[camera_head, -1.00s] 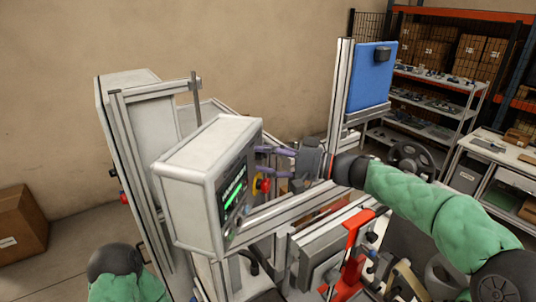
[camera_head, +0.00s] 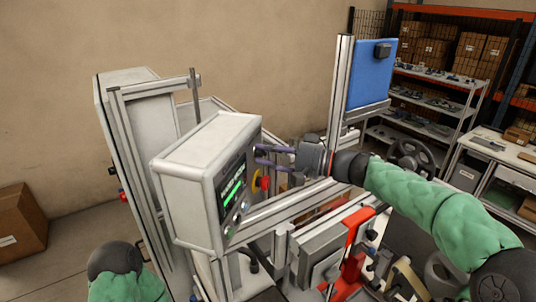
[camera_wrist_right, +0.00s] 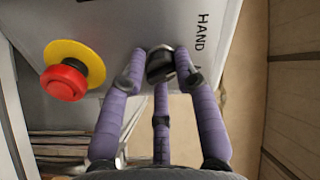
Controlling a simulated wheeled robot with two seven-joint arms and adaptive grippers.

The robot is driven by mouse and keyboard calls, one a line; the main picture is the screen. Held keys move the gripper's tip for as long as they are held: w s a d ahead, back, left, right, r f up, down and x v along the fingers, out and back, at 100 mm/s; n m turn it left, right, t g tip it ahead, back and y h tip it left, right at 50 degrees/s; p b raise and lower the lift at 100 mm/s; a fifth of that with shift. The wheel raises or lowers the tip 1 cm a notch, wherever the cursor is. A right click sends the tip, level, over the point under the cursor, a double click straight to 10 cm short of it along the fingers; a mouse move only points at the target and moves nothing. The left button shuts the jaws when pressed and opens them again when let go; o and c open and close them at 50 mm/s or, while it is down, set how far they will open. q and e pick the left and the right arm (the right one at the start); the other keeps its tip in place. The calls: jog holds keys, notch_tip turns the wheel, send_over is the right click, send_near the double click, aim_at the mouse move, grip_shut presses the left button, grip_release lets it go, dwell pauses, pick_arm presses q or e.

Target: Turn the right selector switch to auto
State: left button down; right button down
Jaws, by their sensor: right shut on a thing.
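The right selector switch (camera_wrist_right: 160,63) is a black knob on the light grey panel face in the right wrist view. The printed word HAND (camera_wrist_right: 202,35) stands beside it. Another label by the right finger is mostly hidden. My right gripper (camera_wrist_right: 160,72) has purple fingers closed around the knob. In the head view my right gripper (camera_head: 258,155) reaches from the right to the front of the grey control box (camera_head: 190,180). The switch itself cannot be made out there. The knob's pointing direction is not clear. My left gripper is out of view.
A red emergency stop button (camera_wrist_right: 64,80) on a yellow collar (camera_wrist_right: 86,56) sits close to the left finger. Below my right arm are aluminium rails and a red bracket (camera_head: 355,235). A green-lit display (camera_head: 233,186) is on the box.

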jog(key=m, duration=0.2)
jog(key=shift+s+a+f+m, duration=0.1)
jog(key=shift+m, duration=0.2)
jog(key=m, duration=0.2)
jog(key=shift+m, duration=0.3)
jog(key=m+p, duration=0.1)
jog(key=m, duration=0.1)
jog(key=shift+r+m, duration=0.2)
jog(key=shift+m, duration=0.2)
jog(key=shift+m+p, duration=0.95)
jog(key=shift+m, duration=1.25)
jog(key=shift+r, duration=0.1)
jog(key=c, duration=1)
grip_release()
jog(key=shift+o, duration=0.2)
